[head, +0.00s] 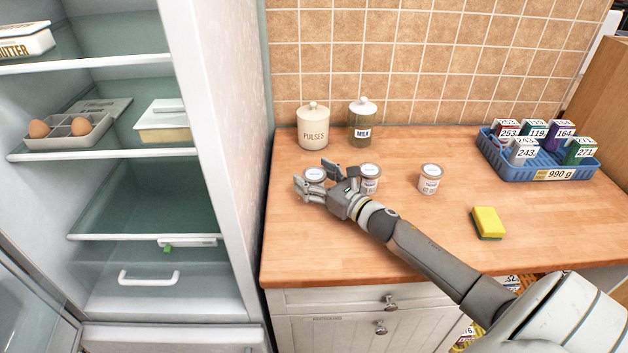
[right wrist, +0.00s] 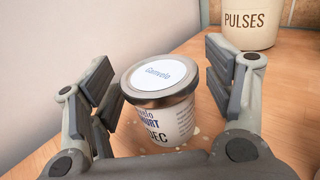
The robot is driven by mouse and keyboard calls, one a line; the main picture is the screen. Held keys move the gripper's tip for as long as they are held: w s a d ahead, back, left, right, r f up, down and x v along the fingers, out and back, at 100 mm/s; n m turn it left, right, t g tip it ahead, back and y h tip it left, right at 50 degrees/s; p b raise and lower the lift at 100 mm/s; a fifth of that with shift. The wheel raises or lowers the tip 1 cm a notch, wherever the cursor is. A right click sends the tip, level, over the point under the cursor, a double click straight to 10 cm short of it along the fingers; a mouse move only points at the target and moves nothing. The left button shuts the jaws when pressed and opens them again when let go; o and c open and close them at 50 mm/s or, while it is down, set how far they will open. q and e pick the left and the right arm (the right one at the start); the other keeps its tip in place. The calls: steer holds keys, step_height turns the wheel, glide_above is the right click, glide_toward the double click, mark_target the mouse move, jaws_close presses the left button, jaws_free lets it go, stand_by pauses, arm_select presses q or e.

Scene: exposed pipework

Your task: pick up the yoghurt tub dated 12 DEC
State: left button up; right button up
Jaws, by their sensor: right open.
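Three small white yoghurt tubs with pale lids stand in a row on the worktop in the head view: a left tub (head: 314,174), a middle tub (head: 370,172) and a right tub (head: 430,180). My right gripper (head: 315,180) is open around the left tub. In the right wrist view this tub (right wrist: 160,100) stands upright between the spread fingers, with a gap on the right. The dates on the other two are too small to read. My left gripper is not in view.
A PULSES jar (head: 313,127) and a MILK jar (head: 362,122) stand behind the tubs. A blue crate (head: 555,174) of labelled boxes is at the right, with a yellow sponge (head: 487,222) in front. An open fridge (head: 190,130) borders the worktop's left side.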

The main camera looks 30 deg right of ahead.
steer(key=c, duration=1)
steer(key=shift+r, duration=0.1)
